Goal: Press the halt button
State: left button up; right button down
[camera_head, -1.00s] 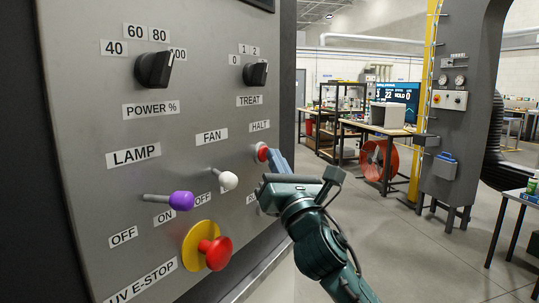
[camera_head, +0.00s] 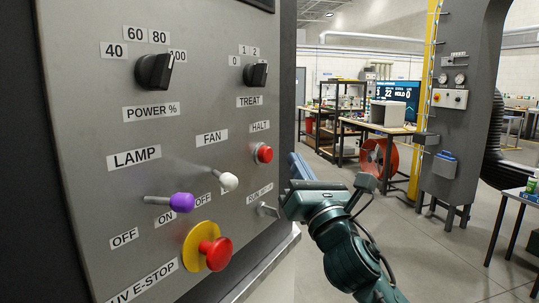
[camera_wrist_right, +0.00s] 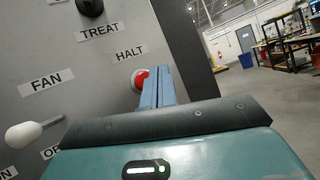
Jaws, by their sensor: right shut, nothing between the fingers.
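The red halt button (camera_head: 263,153) sits on the grey control panel (camera_head: 90,80), just under its HALT label. It is in plain view in the head view, and its left part shows in the right wrist view (camera_wrist_right: 138,79), where my fingers cover the rest. My right gripper (camera_head: 293,160) is shut and empty, with its blue fingers together. The fingertips are to the right of the button in the head view, with a visible gap. In the right wrist view the fingers (camera_wrist_right: 158,85) point towards the panel. My left gripper is not in view.
The panel also bears a white-tipped FAN lever (camera_head: 228,181), a purple-tipped LAMP lever (camera_head: 181,202), a red emergency stop (camera_head: 217,253) on a yellow plate, two black knobs and a small RUN lever (camera_head: 267,210) below the button. Open floor lies to the right.

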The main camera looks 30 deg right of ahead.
jog(key=shift+s+d, duration=0.35)
jog(key=shift+s, duration=0.2)
jog(key=shift+s+d, duration=0.35)
jog(key=shift+s, duration=0.2)
